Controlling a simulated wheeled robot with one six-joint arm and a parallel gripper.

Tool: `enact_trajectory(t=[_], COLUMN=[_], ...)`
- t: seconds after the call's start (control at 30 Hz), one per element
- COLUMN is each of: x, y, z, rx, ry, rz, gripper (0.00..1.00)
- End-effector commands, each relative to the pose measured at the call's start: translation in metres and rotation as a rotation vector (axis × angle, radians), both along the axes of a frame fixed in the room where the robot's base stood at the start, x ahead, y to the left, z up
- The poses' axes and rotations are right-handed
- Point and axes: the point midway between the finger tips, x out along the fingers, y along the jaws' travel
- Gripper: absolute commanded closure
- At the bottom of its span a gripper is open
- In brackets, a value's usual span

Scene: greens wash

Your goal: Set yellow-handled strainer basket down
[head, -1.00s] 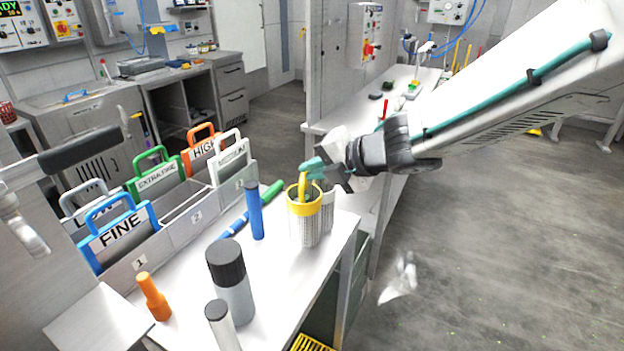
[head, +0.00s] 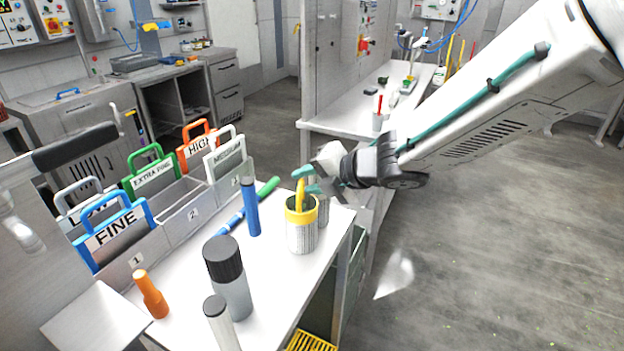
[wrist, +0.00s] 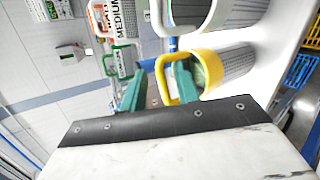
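The yellow-handled strainer basket (head: 302,238) stands upright on the white table near its right edge in the head view. Its yellow rim and handle also show in the wrist view (wrist: 207,72), with something green inside. My gripper (head: 308,180) is at the handle, above the basket. In the wrist view my gripper (wrist: 160,88) has its teal fingers spread on either side of the yellow handle, with gaps showing between. The basket's base looks to be on the table; the exact contact is hard to see.
A second strainer basket (head: 323,208) with a pale handle stands close behind it. A blue cylinder (head: 250,208), a dark-capped grey bottle (head: 229,280) and an orange piece (head: 150,295) stand on the table (head: 275,290). Labelled slotted bins (head: 178,222) line the left.

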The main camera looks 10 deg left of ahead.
Motion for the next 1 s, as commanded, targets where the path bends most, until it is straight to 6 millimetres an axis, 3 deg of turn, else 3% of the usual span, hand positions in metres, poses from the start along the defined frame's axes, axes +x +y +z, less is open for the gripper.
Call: enact_trajectory(t=[0.17,0.5,0.7,1.0], x=[-0.004,-0.031,-0.043,-0.047], y=[-0.008,-0.061,-0.084,-0.091], z=[0.009,0.047,0.062,0.066], rx=[0.001,0.002,0.001,0.0], ry=[-0.002,-0.005,-0.003,0.001], rz=[-0.001,-0.002,-0.002,0.001], gripper=[0.69,0.69,0.69,0.69])
